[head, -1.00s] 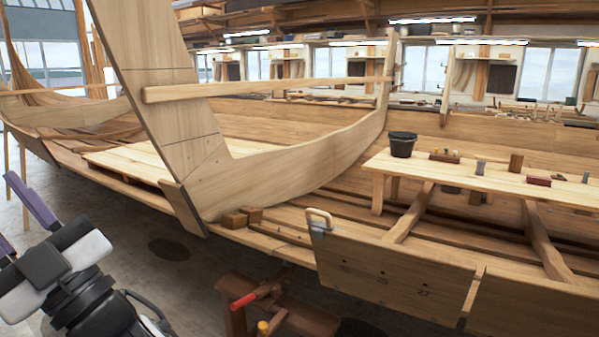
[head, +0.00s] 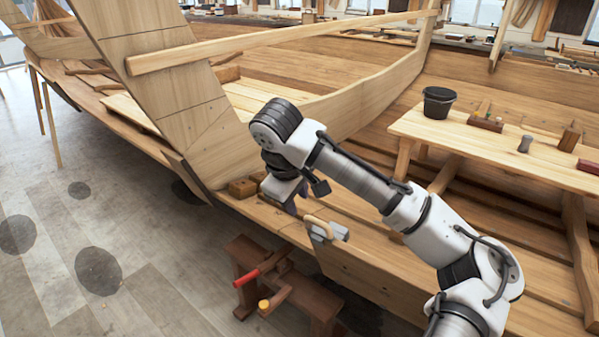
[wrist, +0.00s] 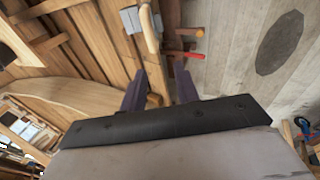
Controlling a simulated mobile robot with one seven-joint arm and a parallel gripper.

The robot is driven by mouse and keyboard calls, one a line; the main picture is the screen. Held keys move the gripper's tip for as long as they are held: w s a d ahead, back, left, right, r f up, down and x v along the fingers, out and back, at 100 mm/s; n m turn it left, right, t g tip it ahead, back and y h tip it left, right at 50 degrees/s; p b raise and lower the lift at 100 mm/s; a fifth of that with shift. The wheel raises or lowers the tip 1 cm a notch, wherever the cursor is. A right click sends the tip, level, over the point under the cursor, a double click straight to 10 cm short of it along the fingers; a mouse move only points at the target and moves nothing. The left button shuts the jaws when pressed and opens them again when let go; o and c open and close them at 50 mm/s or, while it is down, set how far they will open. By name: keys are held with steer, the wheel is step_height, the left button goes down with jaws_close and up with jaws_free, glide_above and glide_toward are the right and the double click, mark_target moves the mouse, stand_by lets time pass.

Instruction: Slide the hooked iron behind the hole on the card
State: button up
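The hooked iron (head: 319,228), with a pale wooden loop handle and grey metal parts, sits at the top edge of a plank at the hull's near side. Its handle also shows in the wrist view (wrist: 149,28), beside grey metal (wrist: 131,20). My gripper (head: 292,207) is just left of and above it in the head view. In the wrist view my gripper's two purple fingers (wrist: 160,80) are apart with nothing between them; the iron lies beyond their tips. The plank face (head: 365,285) shows below the iron. I cannot make out a card or its hole now.
A low brown stand (head: 250,258) with a red-handled clamp (head: 247,277) stands on the floor below. Small wooden blocks (head: 242,187) sit left of my gripper. A bench (head: 470,145) at right carries a black bucket (head: 438,102) and several tools. The floor at left is clear.

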mark_target(316, 220)
steer(key=shift+g+h, duration=0.3)
steer(key=shift+h, duration=0.1)
steer(key=d+f+b, duration=0.1)
steer(key=b, duration=0.1)
steer(key=w+d+f+b, duration=0.1)
steer(key=f, duration=0.1)
steer(key=d+f+b, duration=0.1)
steer(key=f+b, duration=0.1)
steer(key=shift+w+d+f+b, duration=0.15)
steer(key=shift+d+f+b, duration=0.1)
steer(key=shift+b, duration=0.05)
steer(key=shift+b+x, duration=0.4)
steer(key=shift+x, duration=0.95)
jaws_close()
steer(key=shift+r, duration=0.1)
